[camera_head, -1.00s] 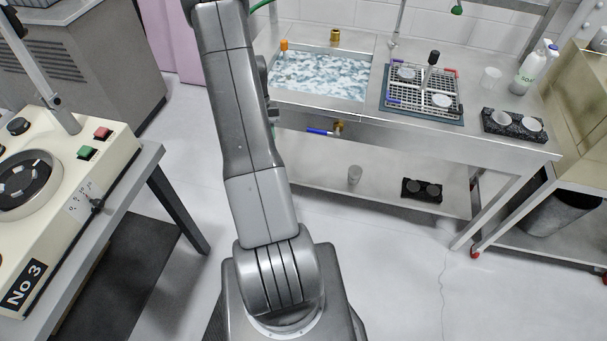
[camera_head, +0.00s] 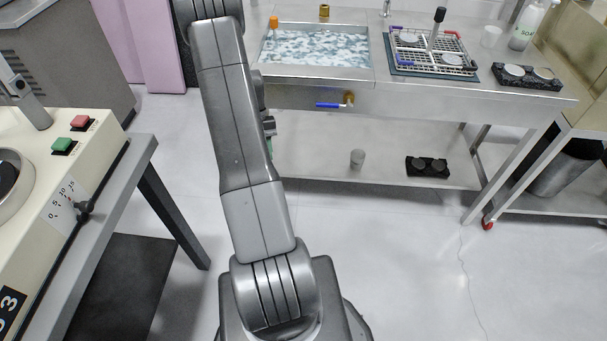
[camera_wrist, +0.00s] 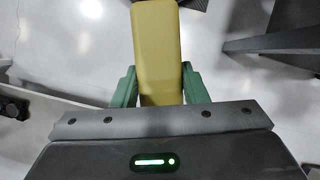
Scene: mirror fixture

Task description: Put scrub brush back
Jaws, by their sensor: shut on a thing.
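My gripper (camera_wrist: 160,88) is shut on a long yellow block with rounded corners, which I take to be the scrub brush (camera_wrist: 158,45). Its green fingers press on both sides of the block, and the block sticks out past them, over the pale floor. Any bristles are hidden. In the head view my arm hides most of the gripper and the brush.
A steel bench carries a basin of foamy water (camera_head: 315,47), a wire rack (camera_head: 408,60) on a mat, a black holder (camera_head: 527,77) and a soap bottle (camera_head: 526,25). A control-panel table (camera_head: 140,150) stands left.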

